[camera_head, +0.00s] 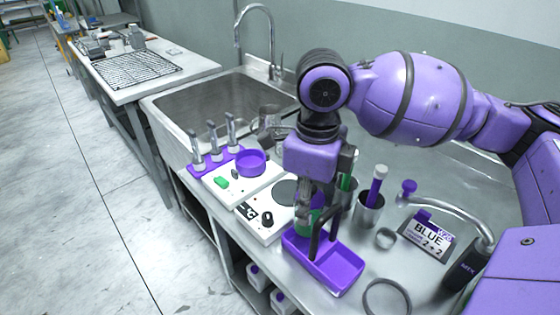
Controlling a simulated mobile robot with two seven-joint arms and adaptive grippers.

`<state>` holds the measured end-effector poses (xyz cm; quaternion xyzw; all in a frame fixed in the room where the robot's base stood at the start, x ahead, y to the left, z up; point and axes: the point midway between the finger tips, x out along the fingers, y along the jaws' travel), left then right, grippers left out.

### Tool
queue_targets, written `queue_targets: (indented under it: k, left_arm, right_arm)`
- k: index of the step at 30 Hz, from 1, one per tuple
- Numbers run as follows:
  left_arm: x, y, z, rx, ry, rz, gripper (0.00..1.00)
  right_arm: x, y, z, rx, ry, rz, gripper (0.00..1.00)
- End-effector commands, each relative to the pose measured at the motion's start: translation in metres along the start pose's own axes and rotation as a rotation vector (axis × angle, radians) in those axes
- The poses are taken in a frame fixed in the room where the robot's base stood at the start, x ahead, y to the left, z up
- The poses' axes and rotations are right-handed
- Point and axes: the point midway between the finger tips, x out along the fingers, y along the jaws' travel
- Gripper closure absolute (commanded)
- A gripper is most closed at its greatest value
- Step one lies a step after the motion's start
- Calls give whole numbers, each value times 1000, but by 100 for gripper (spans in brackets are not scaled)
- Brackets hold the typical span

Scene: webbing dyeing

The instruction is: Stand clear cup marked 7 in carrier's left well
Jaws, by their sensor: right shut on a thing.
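The purple carrier (344,277) stands near the front edge of the steel counter, with a dark upright handle (333,238) across it. My right gripper (309,207) points down at the carrier's back left end. It is shut on a cup (306,224) that shows green and is mostly hidden by the fingers, carrier rim and handle. I cannot read a 7 on this cup. I cannot tell whether its base touches the floor of the left well. The visible right part of the carrier looks empty. My left gripper is out of view.
A white unit with a dark round plate (285,192) and a white unit with a purple bowl (251,162) stand left of the carrier. Steel beakers (368,212), a ring (386,239) and a "BLUE 2+2" sign (427,236) stand right. The sink (205,107) lies behind.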

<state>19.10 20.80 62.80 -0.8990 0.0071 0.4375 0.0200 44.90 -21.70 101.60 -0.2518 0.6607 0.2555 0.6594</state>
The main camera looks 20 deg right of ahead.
Motion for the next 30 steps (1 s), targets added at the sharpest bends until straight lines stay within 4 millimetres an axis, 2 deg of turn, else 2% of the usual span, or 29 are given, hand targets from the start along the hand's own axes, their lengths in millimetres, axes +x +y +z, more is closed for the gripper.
queue_targets:
  k: [1,8,15,28,29,30]
  left_arm:
    - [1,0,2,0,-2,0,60]
    - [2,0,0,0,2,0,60]
    - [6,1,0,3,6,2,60]
    - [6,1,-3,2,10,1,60]
    - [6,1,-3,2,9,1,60]
    - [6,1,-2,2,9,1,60]
  right_arm:
    - [9,0,-1,1,3,3,98]
    - [24,0,0,1,1,1,98]
    - [60,0,0,0,1,3,98]
    - [66,0,0,1,-1,0,98]
    - [66,0,0,1,-1,0,58]
    - [66,0,0,1,-1,0,53]
